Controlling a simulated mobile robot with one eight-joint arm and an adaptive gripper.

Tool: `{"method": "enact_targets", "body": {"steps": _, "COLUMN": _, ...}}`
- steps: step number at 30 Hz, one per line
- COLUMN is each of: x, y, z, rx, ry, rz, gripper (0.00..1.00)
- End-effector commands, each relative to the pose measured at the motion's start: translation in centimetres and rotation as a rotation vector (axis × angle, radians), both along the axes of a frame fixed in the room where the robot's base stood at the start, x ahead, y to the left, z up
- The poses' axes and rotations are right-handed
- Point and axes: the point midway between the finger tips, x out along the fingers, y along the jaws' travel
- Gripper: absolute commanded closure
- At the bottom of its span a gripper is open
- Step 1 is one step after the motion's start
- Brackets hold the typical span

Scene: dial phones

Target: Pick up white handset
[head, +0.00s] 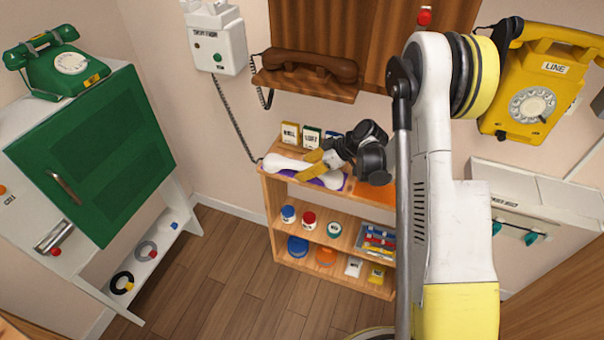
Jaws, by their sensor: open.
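The white handset (283,164) lies on the top of a wooden shelf unit (266,192) in the middle of the head view, with a purple patch under its right end. A dark coiled cord runs from its left end up to a white wall phone box (217,42). My gripper (308,167) is at the handset's right half, its yellow fingers reaching in from the right. It is open. The fingers hide part of the handset, and I cannot tell whether they touch it.
A brown handset (312,66) rests on a wall ledge behind. Small boxes (311,135) stand at the shelf's back edge. Jars fill lower shelves. A green phone (58,66) sits on a cabinet at left; a yellow phone (535,105) hangs at right. Floor in front is clear.

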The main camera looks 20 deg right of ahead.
Motion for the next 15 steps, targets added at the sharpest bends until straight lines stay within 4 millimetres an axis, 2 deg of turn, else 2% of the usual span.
{"method": "enact_targets", "body": {"steps": 2, "x": 0.40, "y": 0.69, "z": -0.97, "rx": 0.000, "ry": 0.000, "rz": 0.003, "gripper": 0.46}}
{"method": "enact_targets", "body": {"steps": 9, "x": 0.53, "y": 0.82, "z": -0.86, "rx": 0.000, "ry": 0.000, "rz": 0.000, "gripper": 0.47}}
{"method": "enact_targets", "body": {"steps": 14, "x": 0.52, "y": 0.81, "z": -0.85, "rx": 0.000, "ry": 0.000, "rz": 0.000, "gripper": 0.96}}
{"method": "enact_targets", "body": {"steps": 15, "x": 0.52, "y": 0.81, "z": -0.85, "rx": 0.000, "ry": 0.001, "rz": 0.001, "gripper": 1.00}}
